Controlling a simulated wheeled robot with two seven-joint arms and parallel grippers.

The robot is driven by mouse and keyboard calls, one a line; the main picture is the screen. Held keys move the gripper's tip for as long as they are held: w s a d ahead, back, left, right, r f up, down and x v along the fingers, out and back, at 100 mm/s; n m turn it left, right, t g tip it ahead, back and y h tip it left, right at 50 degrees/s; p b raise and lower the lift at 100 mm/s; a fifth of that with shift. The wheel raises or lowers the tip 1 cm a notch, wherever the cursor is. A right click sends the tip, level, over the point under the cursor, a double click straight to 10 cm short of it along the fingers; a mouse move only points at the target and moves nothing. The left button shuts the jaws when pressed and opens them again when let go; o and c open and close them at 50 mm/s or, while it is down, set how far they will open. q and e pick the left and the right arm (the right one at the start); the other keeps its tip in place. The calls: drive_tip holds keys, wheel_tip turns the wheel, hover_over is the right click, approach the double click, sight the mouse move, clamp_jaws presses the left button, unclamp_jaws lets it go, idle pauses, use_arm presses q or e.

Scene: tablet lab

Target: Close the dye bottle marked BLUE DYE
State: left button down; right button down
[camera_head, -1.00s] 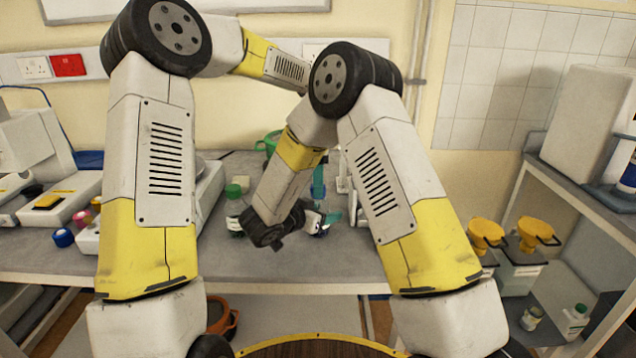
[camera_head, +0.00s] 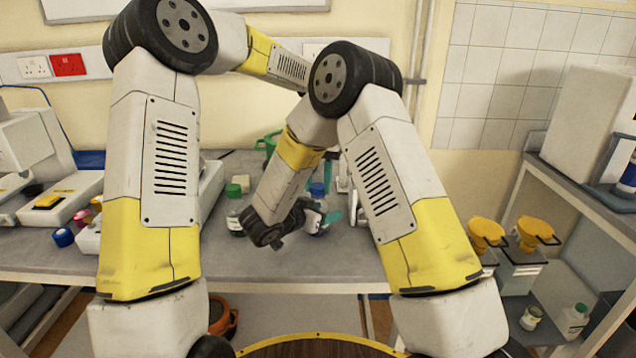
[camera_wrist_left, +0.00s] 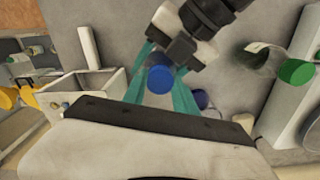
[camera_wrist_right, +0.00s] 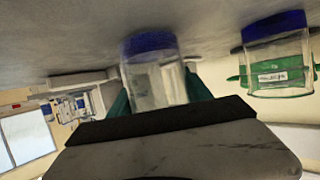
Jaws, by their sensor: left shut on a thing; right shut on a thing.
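The clear bottle (camera_head: 314,219) stands upright on the bench, with blue liquid low in it; the liquid also shows in the right wrist view (camera_wrist_right: 150,43). Its label is too small to read. A blue cap (camera_head: 318,190) sits at its top. My right gripper (camera_head: 302,219) is shut around the bottle's body from the side. My left gripper (camera_wrist_left: 160,84) comes from above, its teal fingers either side of the blue cap (camera_wrist_left: 160,78), shut on it. I cannot tell whether the cap is fully seated; the neck is hidden.
A bottle with a green cap (camera_head: 235,190) stands close left of my right gripper; its cap also shows in the left wrist view (camera_wrist_left: 296,71). A white bench device (camera_head: 211,180) is further left, and a green tub (camera_head: 270,141) is behind.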

use_arm(q)
drive_tip(key=m, duration=1.4)
drive_tip(key=shift+m, duration=0.3)
drive_tip(key=c, duration=1)
unclamp_jaws()
drive_tip(key=shift+r, duration=2.2)
